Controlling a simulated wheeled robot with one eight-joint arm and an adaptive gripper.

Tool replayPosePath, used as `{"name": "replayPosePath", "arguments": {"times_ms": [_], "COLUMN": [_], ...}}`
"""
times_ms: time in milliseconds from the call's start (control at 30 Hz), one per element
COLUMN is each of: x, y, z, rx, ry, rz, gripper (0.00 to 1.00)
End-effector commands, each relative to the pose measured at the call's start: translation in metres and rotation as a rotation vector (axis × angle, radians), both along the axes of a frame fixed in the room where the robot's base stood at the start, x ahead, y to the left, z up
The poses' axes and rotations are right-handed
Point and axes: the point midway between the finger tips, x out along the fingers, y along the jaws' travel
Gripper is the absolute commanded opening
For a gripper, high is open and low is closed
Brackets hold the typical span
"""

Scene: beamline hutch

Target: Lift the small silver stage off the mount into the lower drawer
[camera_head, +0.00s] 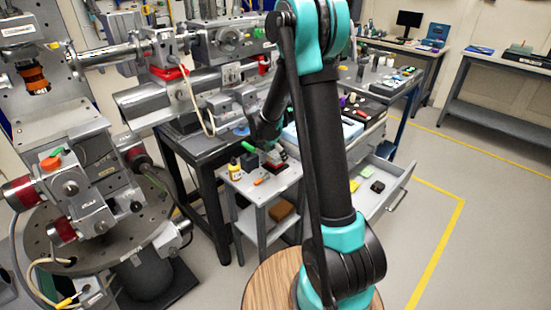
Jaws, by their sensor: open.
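Silver stage-like blocks with red and orange knobs (72,188) stand on a round grey plate (35,240) at the left. I cannot tell which one is the small silver stage, nor make out its mount for certain. A grey drawer (402,190) is pulled out under the bench right of my arm, with a few small yellow-green and dark items inside. My upper arm hides its left part. My gripper (268,146) is small and dark, beyond my upper arm, low near the small side table's back edge. It is open. Its fingertips are hard to make out.
The small grey side table (253,187) holds a yellow bottle (234,168) and other small items. Large silver beamline equipment (215,75) fills the upper left. A tool-covered bench stands behind my arm. The floor (490,235) at the right is clear, with yellow lines.

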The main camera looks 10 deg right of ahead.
Motion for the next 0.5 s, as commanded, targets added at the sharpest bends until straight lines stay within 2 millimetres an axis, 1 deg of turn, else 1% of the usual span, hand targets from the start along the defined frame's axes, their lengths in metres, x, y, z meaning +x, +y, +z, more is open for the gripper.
{"name": "replayPosePath", "arguments": {"times_ms": [200,267,500], "x": [0.0001,0.0001,0.0001], "y": [-0.0002,-0.0002,-0.0001], "z": [-0.0009,-0.0008,-0.0007], "rx": [0.000,0.000,0.000], "ry": [0.000,0.000,0.000], "rz": [0.000,0.000,0.000], "gripper": [0.76,0.70,0.40]}}
